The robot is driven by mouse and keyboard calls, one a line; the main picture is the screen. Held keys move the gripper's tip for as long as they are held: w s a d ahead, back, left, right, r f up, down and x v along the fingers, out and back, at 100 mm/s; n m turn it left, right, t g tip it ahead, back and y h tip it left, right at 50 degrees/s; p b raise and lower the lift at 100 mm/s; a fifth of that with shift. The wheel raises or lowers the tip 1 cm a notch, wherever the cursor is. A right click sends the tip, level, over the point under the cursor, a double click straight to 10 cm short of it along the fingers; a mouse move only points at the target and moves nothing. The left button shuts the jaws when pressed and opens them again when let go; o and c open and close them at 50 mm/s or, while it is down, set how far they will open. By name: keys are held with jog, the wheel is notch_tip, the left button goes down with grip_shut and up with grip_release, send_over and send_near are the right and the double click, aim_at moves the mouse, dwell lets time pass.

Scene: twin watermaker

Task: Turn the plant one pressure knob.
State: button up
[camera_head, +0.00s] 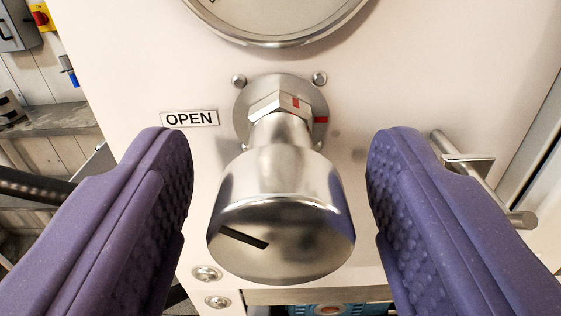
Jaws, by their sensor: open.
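The pressure knob (285,190) is a shiny metal cylinder in the middle of the camera view. A dark slot-like mark lies slanted on its front face. Behind it are a hex collar with a red mark and a round flange (243,112) with a second red mark on its right. My gripper (281,205) is open, with one purple textured finger on each side of the knob. A gap shows between each finger and the knob, so neither appears to touch it.
An "OPEN" label (190,118) is on the pale panel (120,60), left of the knob. A round gauge (278,20) sits above. A metal bar handle (480,180) sticks out behind the right finger. Two screws are at the lower left. A grey box (18,25) hangs far left.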

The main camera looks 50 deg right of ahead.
jog(key=c, duration=1)
jog(key=shift+n, duration=0.4)
jog(key=n+p, duration=0.1)
jog(key=n, duration=0.2)
jog(key=shift+r, duration=0.1)
jog(key=n+p, duration=0.1)
jog(key=n, duration=0.3)
jog(key=shift+w+a+n+p, duration=0.1)
jog(key=shift+n+p, duration=0.2)
jog(key=n+p, duration=0.1)
jog(key=n, duration=0.3)
jog(key=shift+n, duration=1.9)
jog(key=shift+c, duration=0.2)
jog(key=shift+f, duration=0.2)
